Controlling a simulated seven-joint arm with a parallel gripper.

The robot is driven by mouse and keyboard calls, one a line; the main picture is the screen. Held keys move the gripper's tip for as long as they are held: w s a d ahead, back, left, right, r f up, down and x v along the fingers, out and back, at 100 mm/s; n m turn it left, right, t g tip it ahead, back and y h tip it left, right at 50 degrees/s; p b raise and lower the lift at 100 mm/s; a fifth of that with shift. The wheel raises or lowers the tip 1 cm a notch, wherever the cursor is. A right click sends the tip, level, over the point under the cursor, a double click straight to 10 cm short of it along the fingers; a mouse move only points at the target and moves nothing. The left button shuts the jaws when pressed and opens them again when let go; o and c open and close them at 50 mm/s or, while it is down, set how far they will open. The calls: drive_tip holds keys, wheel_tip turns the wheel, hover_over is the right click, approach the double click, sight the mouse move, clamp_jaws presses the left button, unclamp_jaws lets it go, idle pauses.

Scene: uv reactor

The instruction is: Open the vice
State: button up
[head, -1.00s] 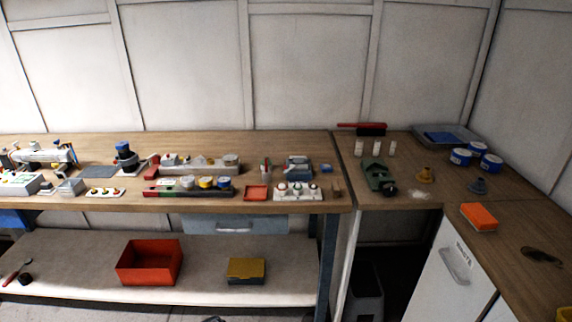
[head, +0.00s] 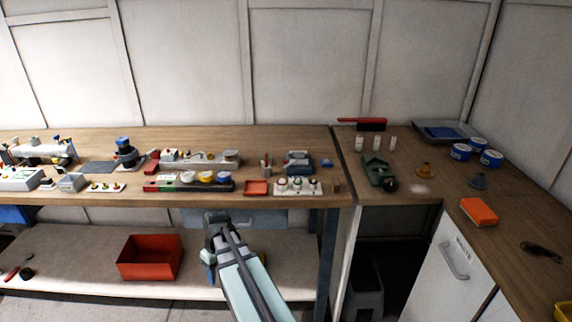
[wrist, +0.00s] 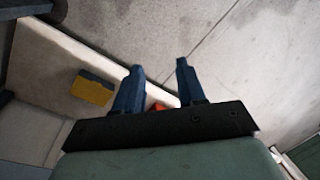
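My gripper (wrist: 160,65) is open and empty, with two dark blue fingers apart in the wrist view. In the head view its arm rises from the bottom centre, in front of the bench and below the worktop, and blue finger parts (head: 208,257) show small. No vice shows in the wrist view. In the head view, a green device (head: 374,170) with a dark round end stands at the right worktop's left side and looks most like the vice. It is too small to tell how its jaws stand. My gripper is well to its left and lower, apart from it.
A red bin (head: 150,257) stands on the lower shelf; a yellow-topped box (wrist: 92,88) shows in the wrist view. An orange block (head: 479,211) lies nearer. The left bench holds several devices.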

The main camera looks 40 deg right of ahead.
drive_tip(key=w+d+r+t, duration=0.25)
drive_tip(key=d+r, duration=0.35)
drive_tip(key=r, duration=0.7)
wheel_tip(320, 180, up, 25)
drive_tip(key=m+t+h, duration=0.3)
hover_over(285, 160)
drive_tip(key=s, duration=0.6)
drive_tip(key=shift+g, duration=0.25)
drive_tip(key=x, duration=0.9)
drive_tip(key=a+x, duration=0.1)
drive_tip(key=x, duration=0.3)
drive_tip(key=shift+w+f, duration=0.25)
drive_tip(key=shift+f, duration=0.1)
clamp_jaws()
